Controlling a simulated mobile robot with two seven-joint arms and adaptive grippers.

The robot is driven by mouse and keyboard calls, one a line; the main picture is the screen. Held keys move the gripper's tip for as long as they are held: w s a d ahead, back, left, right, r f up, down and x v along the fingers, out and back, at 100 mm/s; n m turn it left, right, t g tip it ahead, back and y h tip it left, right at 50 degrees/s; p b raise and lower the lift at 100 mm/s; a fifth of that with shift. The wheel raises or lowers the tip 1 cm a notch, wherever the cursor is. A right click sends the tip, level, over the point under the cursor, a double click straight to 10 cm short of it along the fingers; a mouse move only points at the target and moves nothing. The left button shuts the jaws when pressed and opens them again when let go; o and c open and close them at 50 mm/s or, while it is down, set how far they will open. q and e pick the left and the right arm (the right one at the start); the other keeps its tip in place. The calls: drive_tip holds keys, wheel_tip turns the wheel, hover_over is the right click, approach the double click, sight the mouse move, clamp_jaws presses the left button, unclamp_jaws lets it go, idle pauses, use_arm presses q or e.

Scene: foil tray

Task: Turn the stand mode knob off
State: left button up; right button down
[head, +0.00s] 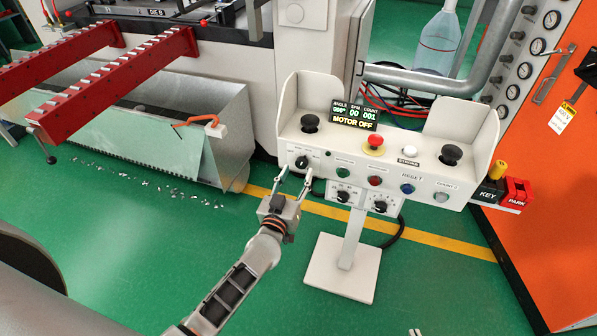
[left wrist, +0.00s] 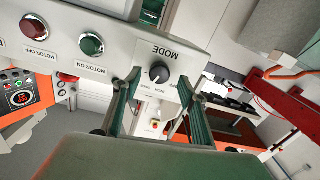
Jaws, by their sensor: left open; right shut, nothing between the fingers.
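The mode knob (head: 302,161) is a small black knob at the left end of the grey press control stand (head: 330,258)'s sloping front. In the left wrist view the knob (left wrist: 159,72) sits under upside-down MODE lettering. I cannot clearly read its pointer setting. My left gripper (head: 296,178) is open just below and in front of the knob. In the left wrist view its fingers (left wrist: 158,88) stand on either side of the knob, apart from each other, with nothing held; contact is unclear. Only the tips of my right gripper (head: 416,332) show at the bottom edge.
A red mushroom button (head: 374,142) and two black palm buttons sit on the box top. Two more black knobs (head: 343,196) sit lower. An orange cabinet (head: 545,200) stands right, a metal bin (head: 215,140) left. Green floor in front is open.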

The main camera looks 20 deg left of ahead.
sight(302, 163)
use_arm(q)
drive_tip(key=shift+w, duration=1.1)
drive_tip(key=c, duration=1.1)
